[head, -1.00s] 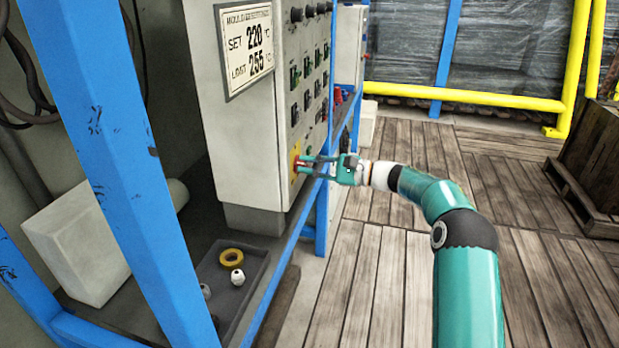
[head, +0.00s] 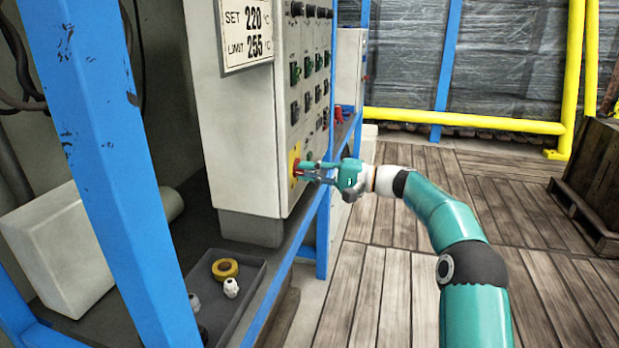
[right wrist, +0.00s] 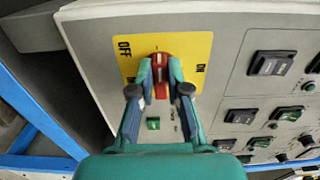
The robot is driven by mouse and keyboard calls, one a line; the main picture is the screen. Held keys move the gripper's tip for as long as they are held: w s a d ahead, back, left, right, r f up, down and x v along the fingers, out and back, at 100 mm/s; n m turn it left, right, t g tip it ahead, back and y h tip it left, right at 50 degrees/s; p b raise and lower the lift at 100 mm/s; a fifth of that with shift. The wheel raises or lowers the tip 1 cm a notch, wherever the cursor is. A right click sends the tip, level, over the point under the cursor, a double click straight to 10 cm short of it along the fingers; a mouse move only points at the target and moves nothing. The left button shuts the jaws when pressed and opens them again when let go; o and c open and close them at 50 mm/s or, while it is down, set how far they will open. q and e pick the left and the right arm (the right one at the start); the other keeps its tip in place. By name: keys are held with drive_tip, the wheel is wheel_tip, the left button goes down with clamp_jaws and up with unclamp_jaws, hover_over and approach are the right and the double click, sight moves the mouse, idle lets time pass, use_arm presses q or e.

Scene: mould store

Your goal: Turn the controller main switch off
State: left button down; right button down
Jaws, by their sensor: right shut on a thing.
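The main switch has a red handle (right wrist: 161,75) on a yellow plate (right wrist: 194,47) marked OFF on the left and ON on the right in the right wrist view. The handle stands upright in that view, between the two labels. My right gripper (right wrist: 161,88) is shut on the handle, one finger on each side. In the head view, my right gripper (head: 301,170) reaches the yellow plate (head: 294,160) low on the grey controller cabinet (head: 235,130); its fingers largely hide the handle there. My left gripper is not in view.
Rows of small switches (right wrist: 272,63) sit beside the plate. A blue post (head: 115,150) stands in front at left. A grey tray (head: 250,283) below holds a yellow ring (head: 225,269) and small white pieces. Wooden floor (head: 400,290) lies open at right.

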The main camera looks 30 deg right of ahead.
drive_tip(key=shift+a+f, duration=0.1)
drive_tip(key=shift+f, duration=0.25)
drive_tip(key=c, duration=1.1)
unclamp_jaws()
drive_tip(key=shift+c, duration=0.2)
drive_tip(key=shift+r, duration=0.15)
drive_tip(key=shift+s, duration=0.1)
drive_tip(key=v, duration=1.2)
